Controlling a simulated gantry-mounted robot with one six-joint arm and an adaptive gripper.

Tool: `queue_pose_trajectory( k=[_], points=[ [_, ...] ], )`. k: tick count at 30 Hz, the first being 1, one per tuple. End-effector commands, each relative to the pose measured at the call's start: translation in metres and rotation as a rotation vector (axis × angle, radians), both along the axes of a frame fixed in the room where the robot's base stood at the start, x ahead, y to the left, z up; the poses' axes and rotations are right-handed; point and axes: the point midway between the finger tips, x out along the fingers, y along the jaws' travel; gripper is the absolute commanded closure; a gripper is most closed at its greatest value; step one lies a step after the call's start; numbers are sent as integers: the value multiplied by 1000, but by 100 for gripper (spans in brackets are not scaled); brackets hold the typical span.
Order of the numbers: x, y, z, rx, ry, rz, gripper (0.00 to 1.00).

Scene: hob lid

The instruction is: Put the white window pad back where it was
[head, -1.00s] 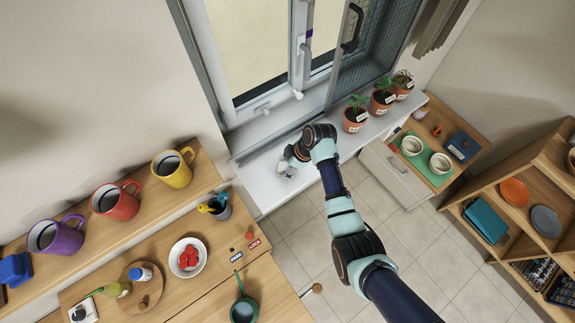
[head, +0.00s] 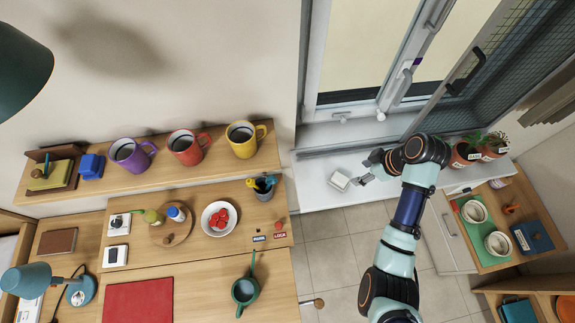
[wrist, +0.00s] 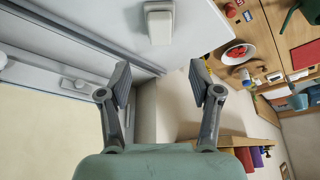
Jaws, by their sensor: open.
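The white window pad (head: 339,181) lies on the white window sill (head: 318,196), towards its left end. It also shows at the top of the wrist view (wrist: 158,22) as a small pale block. My gripper (head: 370,170) is above the sill, just right of the pad in the head view. In the wrist view its two fingers (wrist: 160,78) are spread wide with nothing between them, and the pad is beyond the fingertips, apart from them. My arm hides part of the sill to the right.
The window frame (head: 402,88) stands behind the sill, with a meshed panel (head: 500,60) at right. Potted plants (head: 466,152) stand on the sill's right part. A shelf with mugs (head: 186,148) and a wooden counter are at left. The sill around the pad is clear.

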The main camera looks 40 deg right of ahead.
Motion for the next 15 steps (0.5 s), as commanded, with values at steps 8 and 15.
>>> queue_pose_trajectory(
  k=[8,15],
  points=[
    [30,23,7,-37,-12,-5,36],
    [153,202,82,-166,-274,-98,36]
  ],
)
